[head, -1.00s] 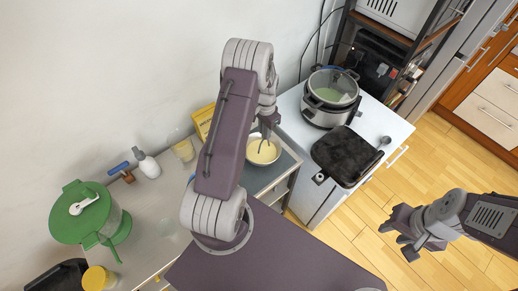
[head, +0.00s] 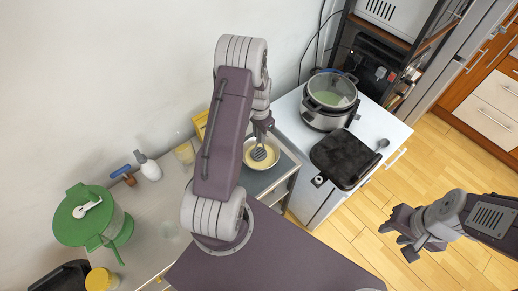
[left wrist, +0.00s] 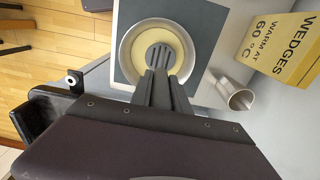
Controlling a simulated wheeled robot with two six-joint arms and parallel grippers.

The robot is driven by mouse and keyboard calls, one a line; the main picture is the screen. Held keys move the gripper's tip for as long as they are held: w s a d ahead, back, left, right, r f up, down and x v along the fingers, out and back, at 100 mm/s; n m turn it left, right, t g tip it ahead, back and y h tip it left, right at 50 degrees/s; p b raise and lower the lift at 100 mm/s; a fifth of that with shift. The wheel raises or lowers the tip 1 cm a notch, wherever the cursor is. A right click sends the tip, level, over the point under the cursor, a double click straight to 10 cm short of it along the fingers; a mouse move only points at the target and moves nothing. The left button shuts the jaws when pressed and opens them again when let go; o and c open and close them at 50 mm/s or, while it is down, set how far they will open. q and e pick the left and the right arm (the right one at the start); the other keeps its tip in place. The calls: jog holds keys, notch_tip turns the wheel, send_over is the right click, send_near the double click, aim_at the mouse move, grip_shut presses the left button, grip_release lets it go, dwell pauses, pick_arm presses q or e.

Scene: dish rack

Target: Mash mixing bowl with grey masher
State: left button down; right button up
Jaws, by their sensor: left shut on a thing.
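The mixing bowl (head: 276,163) stands on a dark mat on the counter and holds a pale yellow mash. It also shows in the left wrist view (left wrist: 126,58). My left gripper (head: 263,127) is above the bowl, shut on the grey masher (head: 259,153). The masher's slotted head is over the yellow mash, within the bowl's rim; I cannot tell how deep it sits. The left wrist view shows the masher head (left wrist: 160,57) beyond the fingers, its handle mostly hidden. My right gripper (head: 400,238) is open and empty over the floor, at the right.
A slow cooker (head: 328,105) and a black grill (head: 346,157) stand on the white counter to the right. A yellow box (left wrist: 285,52) and a metal cup (left wrist: 235,93) are beside the bowl.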

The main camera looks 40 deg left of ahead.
pick_arm(q)
notch_tip(320, 180, up, 7)
jog(key=p, duration=0.5)
jog(key=shift+r, duration=0.15)
jog(key=shift+s, duration=0.1)
dwell(0.4)
